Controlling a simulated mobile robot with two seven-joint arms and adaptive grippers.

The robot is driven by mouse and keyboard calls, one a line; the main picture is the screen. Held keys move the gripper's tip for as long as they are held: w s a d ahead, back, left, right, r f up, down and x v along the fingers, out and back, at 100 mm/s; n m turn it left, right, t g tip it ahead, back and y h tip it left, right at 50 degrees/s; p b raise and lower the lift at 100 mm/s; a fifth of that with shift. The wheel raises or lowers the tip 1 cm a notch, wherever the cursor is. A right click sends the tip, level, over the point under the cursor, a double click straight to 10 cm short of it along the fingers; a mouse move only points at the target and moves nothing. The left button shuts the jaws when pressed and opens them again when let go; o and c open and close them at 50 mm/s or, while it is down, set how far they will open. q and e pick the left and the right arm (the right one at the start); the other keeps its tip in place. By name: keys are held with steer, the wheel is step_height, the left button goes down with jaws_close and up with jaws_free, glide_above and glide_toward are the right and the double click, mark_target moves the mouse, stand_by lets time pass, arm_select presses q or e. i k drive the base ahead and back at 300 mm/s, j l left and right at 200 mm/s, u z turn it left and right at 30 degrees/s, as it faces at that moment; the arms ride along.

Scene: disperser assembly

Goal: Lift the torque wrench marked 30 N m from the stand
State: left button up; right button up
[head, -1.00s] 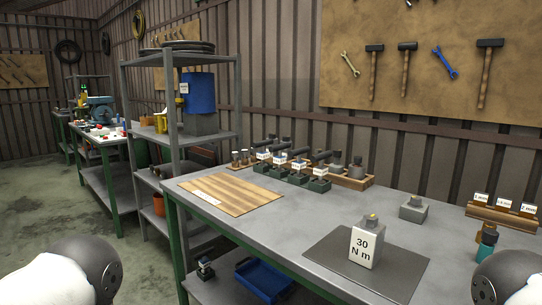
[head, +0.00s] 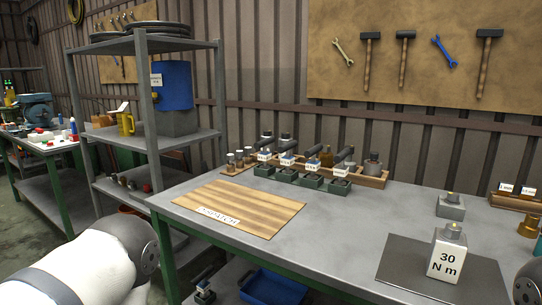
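A white block marked "30 N m" (head: 446,262) with a yellowish top piece stands upright on a dark grey mat (head: 398,262) at the right of the grey workbench. A wooden rack (head: 372,180) stands at the back of the bench. It holds several dark-handled tools (head: 345,154), among other items. White labels stand in front, too small to read, so I cannot tell which tool is the 30 N m torque wrench. Parts of my arms show at the bottom left and right edges, but neither gripper is in view.
A striped wooden board (head: 240,205) labelled "DISPATCH" lies at the bench's left. Green boxes (head: 310,181) line the rack's front. A grey block (head: 451,207) and a labelled wooden stand (head: 512,201) are at the right. Grey shelving (head: 150,150) stands left. The bench's middle is clear.

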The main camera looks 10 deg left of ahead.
mark_target(264, 156)
steer(key=j+z, duration=0.25)
steer(key=j, duration=0.35)
steer(key=i+j+z, duration=0.2)
steer(key=j, duration=0.4)
steer(key=k+j+z, duration=0.25)
steer(key=j, duration=0.3)
steer(key=j+z, duration=0.2)
steer(key=j, duration=0.4)
steer(key=k+j+z, duration=0.1)
steer(key=j+z, duration=0.15)
steer(key=j, duration=0.3)
